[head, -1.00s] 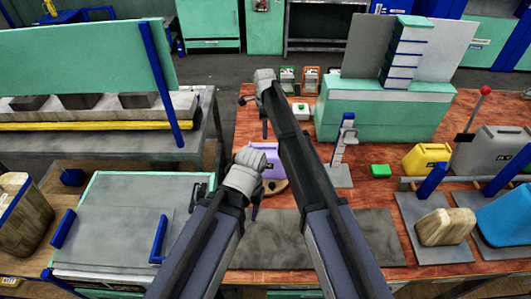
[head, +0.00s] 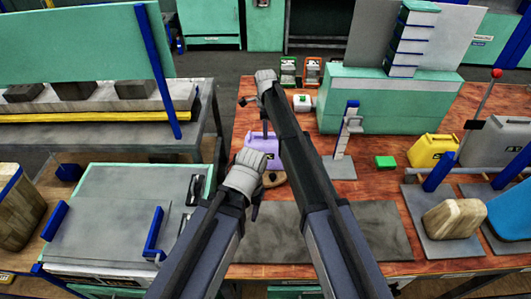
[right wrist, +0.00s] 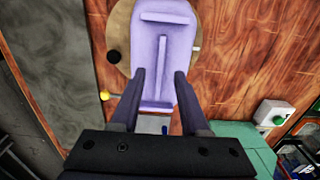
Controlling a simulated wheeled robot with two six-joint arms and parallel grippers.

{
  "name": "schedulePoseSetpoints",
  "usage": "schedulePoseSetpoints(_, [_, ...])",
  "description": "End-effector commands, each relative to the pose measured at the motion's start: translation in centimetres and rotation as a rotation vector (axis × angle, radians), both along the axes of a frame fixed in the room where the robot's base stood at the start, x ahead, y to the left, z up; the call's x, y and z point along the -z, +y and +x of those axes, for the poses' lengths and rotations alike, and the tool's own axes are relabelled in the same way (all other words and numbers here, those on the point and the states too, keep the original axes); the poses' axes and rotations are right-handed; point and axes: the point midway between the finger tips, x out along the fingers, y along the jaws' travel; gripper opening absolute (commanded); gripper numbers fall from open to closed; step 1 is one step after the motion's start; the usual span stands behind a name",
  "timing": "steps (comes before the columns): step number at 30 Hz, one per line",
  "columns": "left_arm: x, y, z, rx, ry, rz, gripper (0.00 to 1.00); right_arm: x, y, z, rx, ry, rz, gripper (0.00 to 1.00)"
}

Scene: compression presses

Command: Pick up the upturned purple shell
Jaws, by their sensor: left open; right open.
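The purple shell (head: 264,141) lies on the wooden bench, partly hidden behind my arms in the head view. In the right wrist view the purple shell (right wrist: 165,45) shows a ribbed face toward the camera and rests on a round tan disc (right wrist: 122,38). My right gripper (head: 266,122) is open above it; its fingers (right wrist: 159,98) stand apart on either side of the shell's near end. I cannot tell if they touch it. My left gripper (head: 258,202) is open and empty, lower in the picture, just in front of the shell and disc.
A grey mat (head: 370,232) covers the bench front. A mint press block (head: 375,105), a green block (head: 386,162) and a yellow canister (head: 433,150) stand to the right. A second table with a grey plate (head: 110,215) is at left. A yellow knob (right wrist: 104,96) sits beside the disc.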

Motion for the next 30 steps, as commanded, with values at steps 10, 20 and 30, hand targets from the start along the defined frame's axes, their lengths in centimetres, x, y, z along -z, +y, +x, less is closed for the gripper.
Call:
schedulePoseSetpoints(10, [1.36, 0.0, 0.0, -0.001, 0.0, 0.0, 0.5, 1.36, 0.0, -0.01, 0.0, 0.0, 0.0, 0.45])
schedulePoseSetpoints(20, [1.36, 0.0, 0.0, -0.001, 0.0, 0.0, 0.5, 1.36, 0.0, 0.0, 0.0, 0.0, 0.0, 0.12])
schedulePoseSetpoints(30, [1.37, 0.0, 0.0, -0.001, 0.0, 0.0, 0.5, 1.36, 0.0, 0.0, 0.0, 0.0, 0.0, 0.0])
